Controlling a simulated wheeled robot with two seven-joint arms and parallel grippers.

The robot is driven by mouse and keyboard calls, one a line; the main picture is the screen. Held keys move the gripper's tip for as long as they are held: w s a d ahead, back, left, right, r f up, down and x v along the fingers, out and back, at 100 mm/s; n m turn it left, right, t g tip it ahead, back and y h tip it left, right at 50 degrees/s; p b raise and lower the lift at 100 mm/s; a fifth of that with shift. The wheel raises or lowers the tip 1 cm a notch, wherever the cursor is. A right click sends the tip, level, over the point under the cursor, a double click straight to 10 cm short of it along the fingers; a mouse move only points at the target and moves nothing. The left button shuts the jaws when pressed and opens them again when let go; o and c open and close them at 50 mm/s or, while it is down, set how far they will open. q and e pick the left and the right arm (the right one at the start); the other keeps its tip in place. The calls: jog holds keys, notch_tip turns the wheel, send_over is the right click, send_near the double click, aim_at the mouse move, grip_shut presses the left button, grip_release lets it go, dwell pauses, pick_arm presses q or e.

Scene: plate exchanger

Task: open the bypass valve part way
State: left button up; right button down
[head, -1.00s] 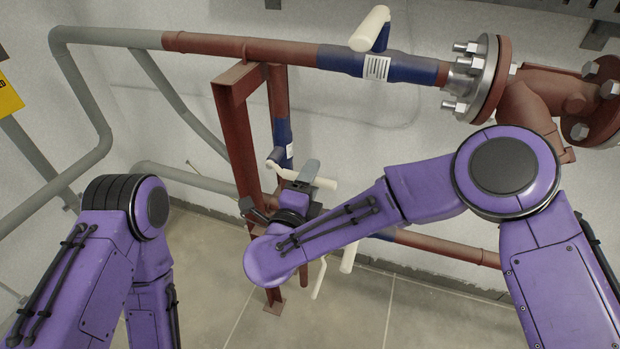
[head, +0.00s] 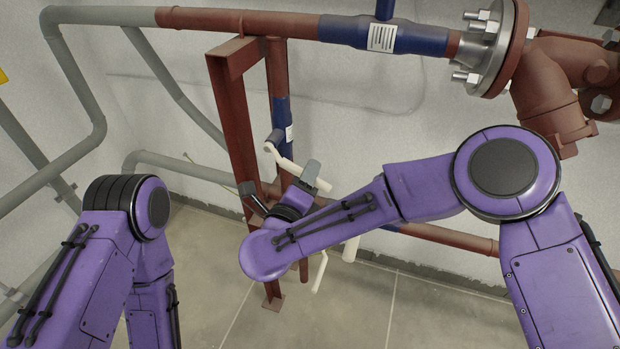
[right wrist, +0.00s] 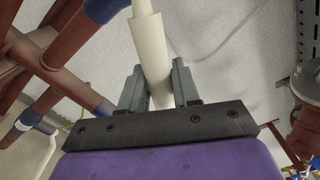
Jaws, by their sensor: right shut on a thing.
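The bypass valve is the blue section (head: 281,112) on the vertical pipe beside the rusty frame in the head view. Its cream lever (head: 287,164) slants down to the right. My right gripper (head: 281,183) is at this lever, with its wrist below. In the right wrist view the cream lever (right wrist: 151,50) runs between the two grey fingers of the right gripper (right wrist: 158,85), which are shut on it. My forearm hides part of the lower pipework. My left arm shows at the left, but its gripper is out of view.
A blue valve (head: 380,37) with a label sits on the upper horizontal pipe, leading to a bolted flange (head: 495,45). The rusty frame (head: 233,130) stands just left of the bypass pipe. Other cream handles (head: 320,272) hang below my right forearm.

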jog(key=shift+a+f, duration=0.1)
jog(key=shift+f, duration=0.1)
jog(key=c, duration=0.9)
grip_release()
jog(key=v, duration=1)
jog(key=shift+s, duration=0.25)
jog(key=shift+a, duration=0.1)
